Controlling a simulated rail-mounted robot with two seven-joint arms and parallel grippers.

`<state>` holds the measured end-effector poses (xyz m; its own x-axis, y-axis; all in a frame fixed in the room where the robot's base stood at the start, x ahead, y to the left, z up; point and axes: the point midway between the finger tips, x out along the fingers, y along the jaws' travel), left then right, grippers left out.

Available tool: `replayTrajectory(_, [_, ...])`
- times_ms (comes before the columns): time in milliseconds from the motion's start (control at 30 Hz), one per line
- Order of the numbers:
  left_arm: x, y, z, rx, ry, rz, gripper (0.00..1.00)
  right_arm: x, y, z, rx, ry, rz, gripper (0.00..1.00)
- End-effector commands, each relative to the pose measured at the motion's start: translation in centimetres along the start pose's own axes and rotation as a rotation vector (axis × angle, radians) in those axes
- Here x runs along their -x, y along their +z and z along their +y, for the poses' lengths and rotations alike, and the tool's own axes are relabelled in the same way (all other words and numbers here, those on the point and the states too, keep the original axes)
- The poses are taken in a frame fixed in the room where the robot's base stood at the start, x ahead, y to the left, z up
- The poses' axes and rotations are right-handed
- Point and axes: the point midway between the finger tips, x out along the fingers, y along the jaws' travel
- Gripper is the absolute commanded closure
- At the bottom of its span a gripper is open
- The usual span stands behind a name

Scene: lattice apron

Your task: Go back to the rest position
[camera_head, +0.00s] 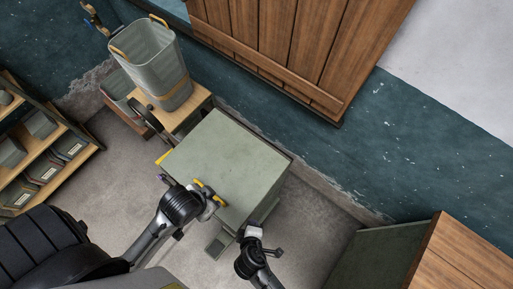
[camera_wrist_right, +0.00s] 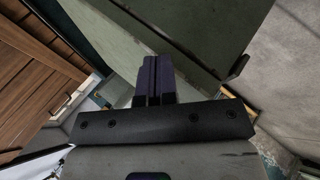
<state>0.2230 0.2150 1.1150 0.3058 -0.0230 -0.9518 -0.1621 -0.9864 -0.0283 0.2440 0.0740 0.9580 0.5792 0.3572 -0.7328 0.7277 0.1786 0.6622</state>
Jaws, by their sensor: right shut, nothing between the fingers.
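My right gripper (camera_head: 254,232) is just below the near right corner of the green cabinet (camera_head: 228,165) in the head view. In the right wrist view its two dark purple fingers (camera_wrist_right: 155,64) are together with nothing between them. My left gripper (camera_head: 207,194) is by the cabinet's near left edge at the end of the arm from the lower left. Its fingers are too small and covered to tell if they are open. I cannot tell whether either gripper touches the cabinet.
A grey bin (camera_head: 152,68) with yellow handles stands on a wooden stand (camera_head: 190,104) behind the cabinet. A shelf with boxes (camera_head: 45,165) is at the left. A wooden-topped cabinet (camera_head: 462,262) is at the lower right. Bare floor (camera_head: 310,225) shows between the cabinets.

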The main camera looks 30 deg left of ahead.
Motion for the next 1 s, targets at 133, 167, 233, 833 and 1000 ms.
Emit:
replayTrajectory(133, [1.9,-0.4,0.1,0.002,0.004,-0.005,0.57,2.5,-0.7,-0.1,0.001,0.008,0.007,1.00])
replayTrajectory(167, [2.1,-0.5,0.1,0.002,0.004,-0.003,0.57,2.8,-0.8,-0.2,0.002,0.010,0.009,1.00])
replayTrajectory(233, [2.5,-0.7,0.0,0.001,0.003,-0.001,0.57,3.4,-1.0,-0.5,0.003,0.012,0.012,1.00])
replayTrajectory(833, [3.0,-0.8,-0.4,-0.011,-0.008,-0.004,0.57,4.5,-0.9,-1.1,-0.039,0.012,-0.008,1.00])
replayTrajectory(1000, [3.0,-0.8,-0.4,-0.010,-0.007,-0.004,0.57,5.1,0.5,-2.0,-0.182,-0.073,-0.122,1.00])
